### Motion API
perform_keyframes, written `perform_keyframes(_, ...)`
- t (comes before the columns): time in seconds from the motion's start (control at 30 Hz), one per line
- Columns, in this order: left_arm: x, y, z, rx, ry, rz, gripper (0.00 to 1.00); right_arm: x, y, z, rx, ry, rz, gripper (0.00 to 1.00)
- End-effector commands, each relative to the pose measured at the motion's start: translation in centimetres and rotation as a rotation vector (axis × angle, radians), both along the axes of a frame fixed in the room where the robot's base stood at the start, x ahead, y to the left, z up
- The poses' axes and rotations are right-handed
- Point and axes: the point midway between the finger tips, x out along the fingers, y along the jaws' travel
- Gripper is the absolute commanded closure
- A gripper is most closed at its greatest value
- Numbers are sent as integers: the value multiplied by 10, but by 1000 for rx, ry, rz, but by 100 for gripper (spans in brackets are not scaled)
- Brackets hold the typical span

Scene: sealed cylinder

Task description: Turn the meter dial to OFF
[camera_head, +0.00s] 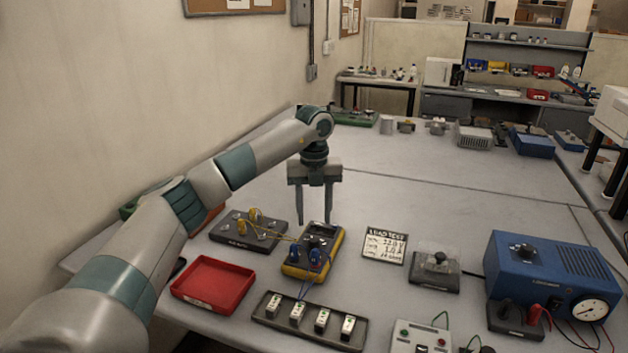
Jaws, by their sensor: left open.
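The yellow-and-dark meter (314,252) lies on the table near the middle of the head view. Its dial (315,242) shows as a small dark spot on its face; its setting is too small to read. Blue plugs with leads sit at the meter's near end. My left gripper (314,220) points down just behind the meter's far end, its two fingers apart with nothing between them. I cannot tell exactly how high the tips are above the table. My right gripper is not in view.
A red tray (213,284) and a dark board with yellow clips (249,230) lie left of the meter. A holder with several white blocks (310,320) lies in front. A "LOAD TEST" card (385,246) and a blue power supply (550,275) are right.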

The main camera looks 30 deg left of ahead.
Motion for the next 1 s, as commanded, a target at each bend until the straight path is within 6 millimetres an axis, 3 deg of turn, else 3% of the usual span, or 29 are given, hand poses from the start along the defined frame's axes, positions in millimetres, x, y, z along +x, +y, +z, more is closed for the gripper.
perform_keyframes(0.27, 1, 0, 58, 0, -6, 1, 57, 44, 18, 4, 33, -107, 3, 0)
perform_keyframes(0.5, 1, 0, 96, 0, -4, 1, 57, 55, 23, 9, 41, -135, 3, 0)
perform_keyframes(0.7, 0, 0, 109, 0, -1, 2, 57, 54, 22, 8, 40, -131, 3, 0)
perform_keyframes(1.0, 0, 0, 111, -1, -1, 2, 57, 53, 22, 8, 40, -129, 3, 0)
